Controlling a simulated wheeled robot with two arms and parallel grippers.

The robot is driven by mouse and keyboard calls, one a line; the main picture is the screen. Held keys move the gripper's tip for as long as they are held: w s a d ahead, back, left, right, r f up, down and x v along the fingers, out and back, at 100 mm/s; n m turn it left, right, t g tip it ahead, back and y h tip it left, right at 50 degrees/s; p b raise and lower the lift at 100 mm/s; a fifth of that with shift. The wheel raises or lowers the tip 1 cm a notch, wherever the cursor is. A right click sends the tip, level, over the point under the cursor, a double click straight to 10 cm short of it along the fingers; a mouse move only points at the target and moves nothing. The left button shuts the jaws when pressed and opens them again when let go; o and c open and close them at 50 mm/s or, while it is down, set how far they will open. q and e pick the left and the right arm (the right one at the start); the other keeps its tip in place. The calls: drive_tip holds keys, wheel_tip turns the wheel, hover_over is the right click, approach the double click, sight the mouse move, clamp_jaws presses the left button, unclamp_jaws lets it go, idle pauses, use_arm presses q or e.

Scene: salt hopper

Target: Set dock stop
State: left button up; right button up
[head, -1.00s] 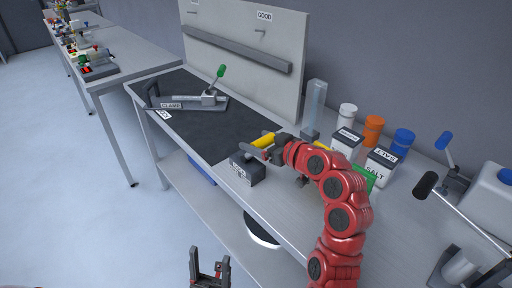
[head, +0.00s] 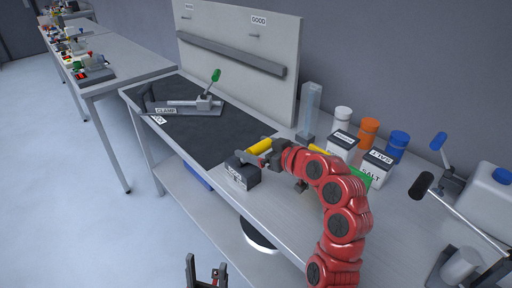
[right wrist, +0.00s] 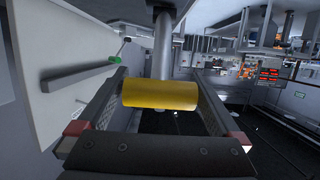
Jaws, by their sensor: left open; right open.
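A dark block (head: 240,178) with a white label stands at the front edge of the bench. A yellow cylinder (head: 259,146) shows just above and behind it. My right gripper (head: 257,159) is at the cylinder, with the red arm reaching in from the right. In the right wrist view the yellow cylinder (right wrist: 160,94) lies crosswise between the spread fingers, and a grey post stands behind it. The block's link to the cylinder is partly hidden by the gripper. My left gripper (head: 206,272) is open and empty at the bottom edge, in front of the bench.
A clamp (head: 190,106) with a green-tipped lever lies on the dark mat (head: 205,132). A clear column (head: 309,105), salt boxes (head: 374,170) and several capped containers stand behind my right arm. A crank machine (head: 480,205) is at the right. A board (head: 245,60) stands behind the mat.

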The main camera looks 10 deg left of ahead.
drive_tip(key=p+v, duration=0.7)
drive_tip(key=v, duration=1)
drive_tip(key=shift+d, duration=0.2)
drive_tip(key=shift+p, duration=0.3)
